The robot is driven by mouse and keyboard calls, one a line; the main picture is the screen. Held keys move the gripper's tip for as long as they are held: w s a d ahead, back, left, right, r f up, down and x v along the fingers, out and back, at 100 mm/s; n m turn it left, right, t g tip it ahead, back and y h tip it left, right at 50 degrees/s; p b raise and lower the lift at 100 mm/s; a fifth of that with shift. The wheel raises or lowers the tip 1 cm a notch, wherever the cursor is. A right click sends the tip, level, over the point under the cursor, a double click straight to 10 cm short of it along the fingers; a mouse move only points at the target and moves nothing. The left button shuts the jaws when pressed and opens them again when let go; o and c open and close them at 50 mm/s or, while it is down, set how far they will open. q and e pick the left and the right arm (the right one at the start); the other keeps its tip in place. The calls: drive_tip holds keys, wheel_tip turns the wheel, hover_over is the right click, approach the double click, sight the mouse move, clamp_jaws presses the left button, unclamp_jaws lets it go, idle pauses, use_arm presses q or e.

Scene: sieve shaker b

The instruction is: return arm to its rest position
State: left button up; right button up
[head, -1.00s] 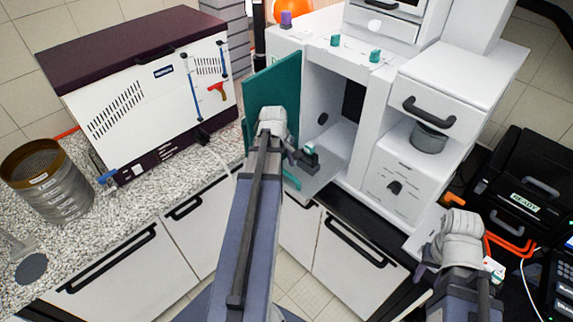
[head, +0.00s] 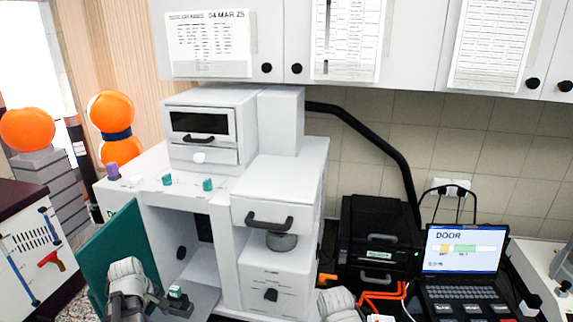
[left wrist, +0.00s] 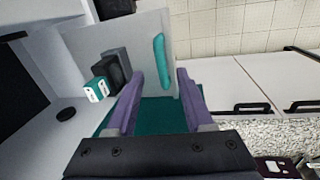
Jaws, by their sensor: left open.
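My left arm's wrist (head: 128,275) is in front of the open teal door (head: 113,248) of the white cabinet (head: 150,185) in the head view. In the left wrist view my left gripper (left wrist: 160,76) is open, its purple fingers apart and empty. A teal handle (left wrist: 159,62) on a pale panel appears between and beyond the fingertips; I cannot tell how close it is. A dark block with a white and teal end (left wrist: 97,91) sits left of the fingers. My right arm's wrist (head: 338,303) is at the bottom edge, its fingers not clearly visible.
A grey round container (head: 281,241) sits in the cabinet's niche under a drawer. A black printer (head: 378,240) and a laptop reading DOOR (head: 465,250) stand right. Wall cupboards (head: 400,45) hang above. A maroon-topped machine (head: 25,245) stands left.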

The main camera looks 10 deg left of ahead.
use_arm(q)
drive_tip(key=w+d+f+m+g+b, duration=0.1)
drive_tip(key=d+f+m+b, duration=0.3)
drive_tip(key=d, duration=0.7)
drive_tip(key=d+f+m+g+b, duration=0.1)
drive_tip(key=d+f+m+b, duration=0.4)
drive_tip(key=d, duration=0.6)
drive_tip(key=s+d+f+m+b, duration=0.1)
drive_tip(key=s+d+m, duration=0.2)
drive_tip(key=d+m, duration=0.2)
drive_tip(key=s+d+f+m+y+b, duration=0.1)
drive_tip(key=d+m, duration=0.4)
drive_tip(key=d, duration=0.5)
drive_tip(key=shift+s+d+f+m, duration=0.2)
drive_tip(key=shift+s+f+m, duration=0.2)
drive_tip(key=shift+s+f, duration=0.55)
